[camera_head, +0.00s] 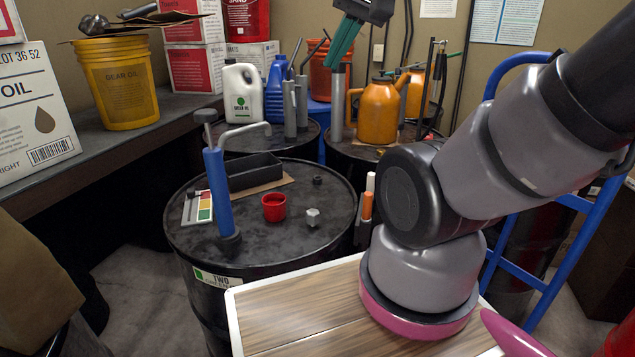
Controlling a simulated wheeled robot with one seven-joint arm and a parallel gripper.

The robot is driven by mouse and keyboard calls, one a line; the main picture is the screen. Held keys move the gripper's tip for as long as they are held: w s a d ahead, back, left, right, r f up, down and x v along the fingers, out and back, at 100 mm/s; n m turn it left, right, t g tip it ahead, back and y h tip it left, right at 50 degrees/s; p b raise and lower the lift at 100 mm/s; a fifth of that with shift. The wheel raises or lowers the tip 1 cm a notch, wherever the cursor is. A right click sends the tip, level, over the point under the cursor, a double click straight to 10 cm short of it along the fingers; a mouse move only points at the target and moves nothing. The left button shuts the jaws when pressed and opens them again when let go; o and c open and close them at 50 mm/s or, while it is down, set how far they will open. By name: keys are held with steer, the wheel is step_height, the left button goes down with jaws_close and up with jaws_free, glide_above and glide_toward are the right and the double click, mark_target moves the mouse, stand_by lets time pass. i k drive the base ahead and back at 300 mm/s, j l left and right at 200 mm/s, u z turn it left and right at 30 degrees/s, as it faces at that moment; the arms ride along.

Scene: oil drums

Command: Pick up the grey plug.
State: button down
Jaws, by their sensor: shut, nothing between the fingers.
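The grey plug (312,217) is a small light grey piece on the top of the nearest black drum (275,240), right of the red cup (273,207). It stands free, with bare drum top around it. My gripper (333,62) shows at the top of the camera_head view, with green fingers pointing down and left. It is shut and empty, high up and well apart from the plug. The lower ends of the fingers appear in front of the back drums.
On the same drum stand a blue hand pump (219,190), a black tray (254,171), a colour chart card (204,207) and a small dark cap (317,180). An orange can (379,112) and white jug (243,95) stand behind. A blue hand truck (549,285) is at right.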

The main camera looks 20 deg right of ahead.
mark_target(312, 216)
steer(key=k+j+z, duration=0.2)
steer(key=j+z, duration=0.25)
steer(key=j, duration=0.15)
steer(key=k+j+z, duration=0.2)
steer(key=i+j, duration=0.05)
